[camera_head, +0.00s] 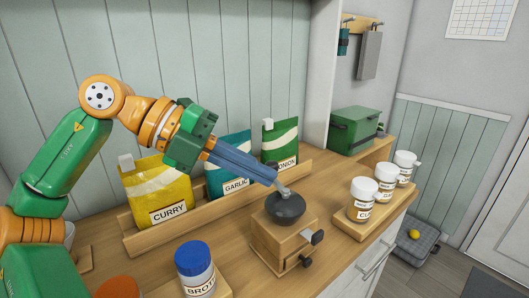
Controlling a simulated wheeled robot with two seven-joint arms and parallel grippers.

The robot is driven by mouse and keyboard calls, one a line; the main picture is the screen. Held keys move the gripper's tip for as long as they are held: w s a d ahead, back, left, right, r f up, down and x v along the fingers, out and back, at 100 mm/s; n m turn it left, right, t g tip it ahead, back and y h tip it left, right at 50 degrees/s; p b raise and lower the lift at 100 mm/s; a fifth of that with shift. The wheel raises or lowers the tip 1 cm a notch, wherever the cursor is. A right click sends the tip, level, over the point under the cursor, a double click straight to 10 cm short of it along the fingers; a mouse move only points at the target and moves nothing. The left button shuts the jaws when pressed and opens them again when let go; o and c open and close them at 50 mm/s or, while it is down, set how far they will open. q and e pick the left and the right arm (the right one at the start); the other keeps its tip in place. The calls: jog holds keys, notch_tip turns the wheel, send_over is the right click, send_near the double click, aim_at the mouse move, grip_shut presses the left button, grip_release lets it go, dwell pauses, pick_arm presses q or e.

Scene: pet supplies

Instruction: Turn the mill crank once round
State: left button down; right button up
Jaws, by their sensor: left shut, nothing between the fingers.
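The mill (270,240) is a small wooden box on the counter with a dark dome on top (285,208). A short grey piece, apparently the crank (284,191), rises from the dome toward my fingertips. Two dark knobs stick out from the box's right side and front; I cannot tell whether either belongs to the crank. My left gripper (275,179) comes in from the left with its long blue-grey fingers shut and empty. Its tips are at or just above the grey piece; contact is unclear. My right gripper is out of view.
Curry (158,190), garlic (228,160) and onion (281,143) pouches stand in a wooden rack behind. A blue-lidded broth jar (195,270) stands front left of the mill. White-lidded jars (361,203) stand on a board at right. A green box (355,130) sits at the back.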

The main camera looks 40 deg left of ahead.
pick_arm(q)
jog(key=s+a+m+y, duration=0.2)
jog(key=a+m+y, duration=0.5)
jog(key=a+m, duration=0.15)
jog(key=w+f+m+p, duration=0.1)
jog(key=w+f, duration=0.2)
jog(key=w, duration=0.2)
jog(key=w+f+t+p, duration=0.1)
jog(key=w+f, duration=0.2)
jog(key=w, duration=0.2)
jog(key=shift+w+d+f+m+y, duration=0.15)
jog(key=shift+w+f+m+y, duration=0.1)
jog(key=shift+w+m+y, duration=0.15)
